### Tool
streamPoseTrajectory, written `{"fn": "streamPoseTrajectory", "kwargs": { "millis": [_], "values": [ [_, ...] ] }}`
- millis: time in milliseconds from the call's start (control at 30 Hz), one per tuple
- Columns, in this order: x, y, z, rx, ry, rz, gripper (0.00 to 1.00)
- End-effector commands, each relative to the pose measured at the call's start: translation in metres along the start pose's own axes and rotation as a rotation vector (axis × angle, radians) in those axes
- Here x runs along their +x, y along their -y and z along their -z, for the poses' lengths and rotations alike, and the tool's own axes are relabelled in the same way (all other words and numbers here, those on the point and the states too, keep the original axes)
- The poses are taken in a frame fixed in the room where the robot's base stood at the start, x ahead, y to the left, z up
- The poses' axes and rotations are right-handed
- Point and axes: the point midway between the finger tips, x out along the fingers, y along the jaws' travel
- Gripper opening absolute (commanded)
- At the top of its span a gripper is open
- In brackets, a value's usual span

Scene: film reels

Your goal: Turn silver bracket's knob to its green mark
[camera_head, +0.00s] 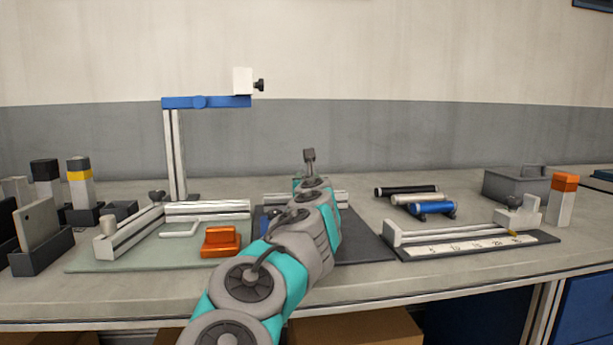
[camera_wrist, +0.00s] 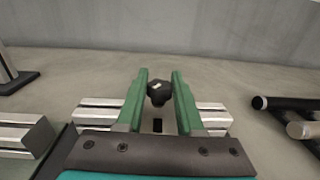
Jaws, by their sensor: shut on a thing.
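In the wrist view, my gripper (camera_wrist: 159,80) has its two green fingers on either side of a black lobed knob (camera_wrist: 159,93) and is shut on it. Behind the fingers lies a silver bar (camera_wrist: 96,110), likely the silver bracket, which shows on both sides of them. In the head view a short end of this bar (camera_head: 341,196) shows beside my arm, which hides the knob and the fingertips. I cannot see a green mark or tell which way the knob points.
Black, white and blue rollers (camera_head: 432,208) lie to the right. A ruler fixture (camera_head: 470,246) stands at the front right. An orange block (camera_head: 221,241) sits on a pale green mat to the left. A tall post with a blue arm (camera_head: 207,102) rises at the back left.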

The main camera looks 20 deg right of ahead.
Motion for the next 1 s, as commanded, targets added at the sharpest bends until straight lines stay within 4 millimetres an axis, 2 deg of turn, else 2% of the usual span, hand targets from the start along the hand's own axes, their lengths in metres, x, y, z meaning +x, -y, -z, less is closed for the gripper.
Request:
{"fn": "streamPoseTrajectory", "kwargs": {
  "millis": [600, 633, 867, 1000],
  "values": [
    [0.0003, 0.0002, 0.0008, -0.001, -0.001, 0.045, 0.0],
    [0.0004, 0.0003, 0.0009, -0.001, -0.001, 0.045, 0.39],
    [0.0003, 0.0003, 0.0006, 0.0, -0.001, 0.044, 0.65],
    [0.0003, 0.0003, 0.0005, 0.0, -0.001, 0.044, 0.67]
  ]
}}
